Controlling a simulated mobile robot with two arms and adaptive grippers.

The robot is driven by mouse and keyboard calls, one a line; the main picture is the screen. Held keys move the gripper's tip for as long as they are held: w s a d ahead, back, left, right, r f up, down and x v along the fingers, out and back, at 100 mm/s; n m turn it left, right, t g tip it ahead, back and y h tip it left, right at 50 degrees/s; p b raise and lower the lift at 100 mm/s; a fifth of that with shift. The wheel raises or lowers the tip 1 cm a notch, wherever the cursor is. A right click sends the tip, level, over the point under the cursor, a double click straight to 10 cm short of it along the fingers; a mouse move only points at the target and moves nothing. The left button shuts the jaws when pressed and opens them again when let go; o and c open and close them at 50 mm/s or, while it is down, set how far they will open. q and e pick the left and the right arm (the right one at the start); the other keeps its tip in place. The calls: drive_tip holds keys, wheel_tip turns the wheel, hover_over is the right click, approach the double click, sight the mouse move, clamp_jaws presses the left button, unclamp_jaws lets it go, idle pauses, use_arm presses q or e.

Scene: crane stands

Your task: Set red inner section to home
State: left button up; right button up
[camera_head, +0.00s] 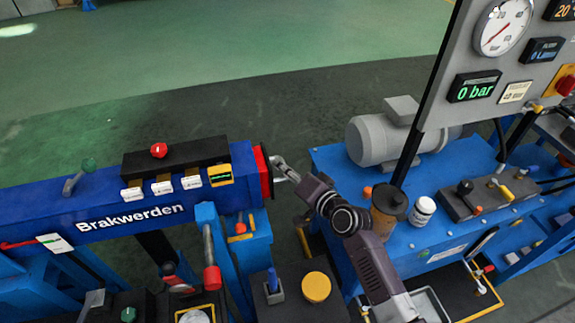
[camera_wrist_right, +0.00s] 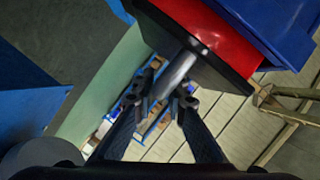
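The red inner section (camera_head: 262,171) shows as a short red band with a dark end plate at the right end of the blue Brakwerden boom (camera_head: 60,215). In the right wrist view the red section (camera_wrist_right: 205,22) is at the top, and a metal rod (camera_wrist_right: 178,70) sticks out from its black end plate (camera_wrist_right: 225,72). My right gripper (camera_head: 283,169) is at this end in the head view. In the right wrist view its fingers (camera_wrist_right: 162,104) stand apart, with the rod's end between them. I cannot tell whether they touch it. My left gripper is not in view.
Right of my arm stand a grey motor (camera_head: 378,142), a brown cylinder (camera_head: 384,215), a white jar (camera_head: 423,210) and a gauge panel (camera_head: 480,70). Open floor lies behind.

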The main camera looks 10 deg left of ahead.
drive_tip(key=o, duration=0.4)
drive_tip(key=shift+s+a, duration=0.15)
drive_tip(key=shift+a, duration=0.25)
drive_tip(key=shift+d, duration=0.15)
drive_tip(key=shift+d, duration=0.1)
drive_tip(key=shift+s+d, duration=0.1)
drive_tip(key=shift+d, duration=0.05)
drive_tip(key=v, duration=1.1)
drive_tip(key=shift+s+d+r, duration=0.1)
drive_tip(key=shift+s, duration=0.1)
